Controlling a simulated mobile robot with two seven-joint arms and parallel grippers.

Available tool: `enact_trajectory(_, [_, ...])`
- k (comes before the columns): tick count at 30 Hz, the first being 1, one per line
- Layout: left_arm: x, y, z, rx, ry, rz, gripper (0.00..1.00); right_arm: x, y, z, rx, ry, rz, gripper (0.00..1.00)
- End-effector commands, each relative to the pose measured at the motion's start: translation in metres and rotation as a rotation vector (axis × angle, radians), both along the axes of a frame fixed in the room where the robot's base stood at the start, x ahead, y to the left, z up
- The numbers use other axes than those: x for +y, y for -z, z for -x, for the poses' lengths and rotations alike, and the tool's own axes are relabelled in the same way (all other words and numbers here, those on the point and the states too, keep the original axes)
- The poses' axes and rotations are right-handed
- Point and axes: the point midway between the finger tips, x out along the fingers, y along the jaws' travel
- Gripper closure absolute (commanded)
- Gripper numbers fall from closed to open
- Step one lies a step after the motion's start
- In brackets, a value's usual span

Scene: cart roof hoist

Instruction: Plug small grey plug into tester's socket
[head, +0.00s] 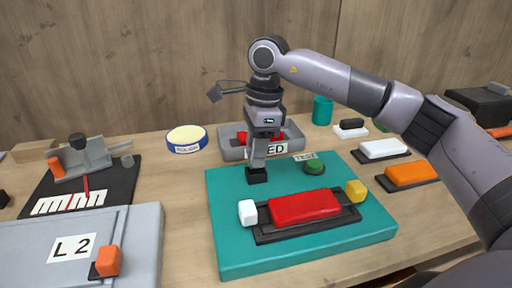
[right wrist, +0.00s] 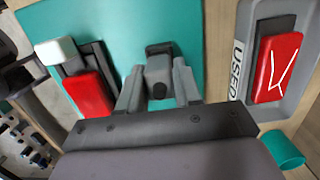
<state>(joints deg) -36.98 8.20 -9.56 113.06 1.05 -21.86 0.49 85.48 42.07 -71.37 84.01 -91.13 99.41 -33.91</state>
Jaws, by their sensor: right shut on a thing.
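My right gripper (head: 258,163) points down over the back left part of the teal tester (head: 232,246). In the right wrist view its fingers (right wrist: 158,98) close on a small grey plug (right wrist: 157,70) with a dark round spot. A black block (head: 257,175) shows right below the fingertips in the head view. It may be the socket or the plug's lower end, and I cannot tell whether the plug is seated. A red block (head: 304,206) lies in a black holder on the tester, between a white block (head: 248,212) and a yellow block (head: 356,190). My left gripper is out of view.
A green button (head: 315,168) by a TEST label is right of the gripper. Behind stands a grey tray (head: 232,151) marked USED with a red block (right wrist: 277,68) in it. A grey L2 panel (head: 135,225) is at left. White (head: 383,149) and orange (head: 411,174) blocks lie at right.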

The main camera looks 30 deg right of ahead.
Motion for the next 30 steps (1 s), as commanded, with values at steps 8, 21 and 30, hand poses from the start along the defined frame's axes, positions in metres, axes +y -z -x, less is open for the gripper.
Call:
enact_trajectory(8, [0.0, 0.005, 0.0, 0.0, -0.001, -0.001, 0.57, 0.0, 0.008, 0.0, -0.001, 0.0, 0.0, 0.96])
enact_trajectory(21, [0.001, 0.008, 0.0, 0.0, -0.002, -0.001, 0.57, 0.0, 0.014, 0.0, -0.001, 0.0, 0.0, 0.37])
enact_trajectory(30, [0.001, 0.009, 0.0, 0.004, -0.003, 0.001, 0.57, 0.0, 0.014, 0.0, 0.0, 0.0, 0.0, 0.37])
